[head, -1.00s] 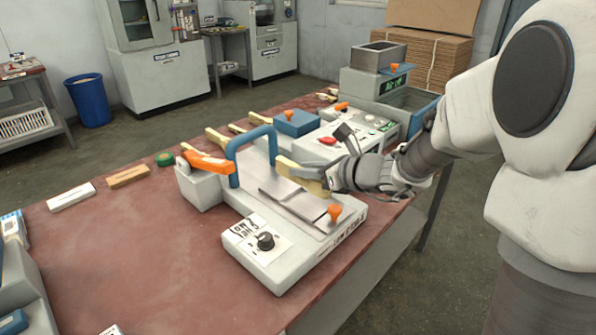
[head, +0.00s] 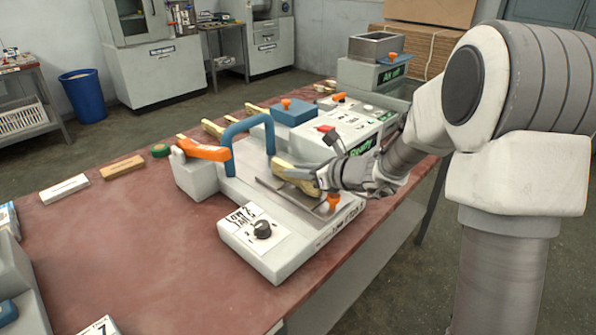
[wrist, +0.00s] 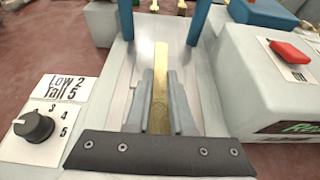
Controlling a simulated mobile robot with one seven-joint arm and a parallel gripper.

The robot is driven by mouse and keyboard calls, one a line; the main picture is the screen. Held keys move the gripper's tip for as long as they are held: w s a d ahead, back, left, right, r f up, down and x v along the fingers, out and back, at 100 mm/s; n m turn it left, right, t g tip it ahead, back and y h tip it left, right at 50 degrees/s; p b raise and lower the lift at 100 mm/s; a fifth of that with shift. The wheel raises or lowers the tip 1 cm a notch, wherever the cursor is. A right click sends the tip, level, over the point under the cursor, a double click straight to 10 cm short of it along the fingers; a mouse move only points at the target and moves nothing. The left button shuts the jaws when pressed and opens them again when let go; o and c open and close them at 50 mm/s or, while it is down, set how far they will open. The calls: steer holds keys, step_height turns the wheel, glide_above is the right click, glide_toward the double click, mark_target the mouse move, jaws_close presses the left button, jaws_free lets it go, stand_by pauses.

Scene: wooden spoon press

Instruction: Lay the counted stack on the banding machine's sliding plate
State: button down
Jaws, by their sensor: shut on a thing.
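The banding machine (head: 255,235) is a light grey unit with a blue arch (head: 228,150), an orange lever (head: 203,150) and a black dial (head: 262,229). Its sliding plate (head: 283,196) lies on top, in front of the arch; part of it is hidden by the stack and gripper. My gripper (head: 322,178) is shut on the pale wooden stack (head: 296,174), just over the plate. In the wrist view the stack (wrist: 161,90) lies lengthwise between the fingers and points at the arch (wrist: 200,22). I cannot tell whether it touches the plate.
A grey machine with a red switch (head: 326,128) stands close behind the gripper; its red part shows in the wrist view (wrist: 290,52). A blue block with an orange knob (head: 293,112) is beyond the arch.

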steer(key=c, duration=0.8)
jaws_free()
steer(key=shift+f, duration=0.1)
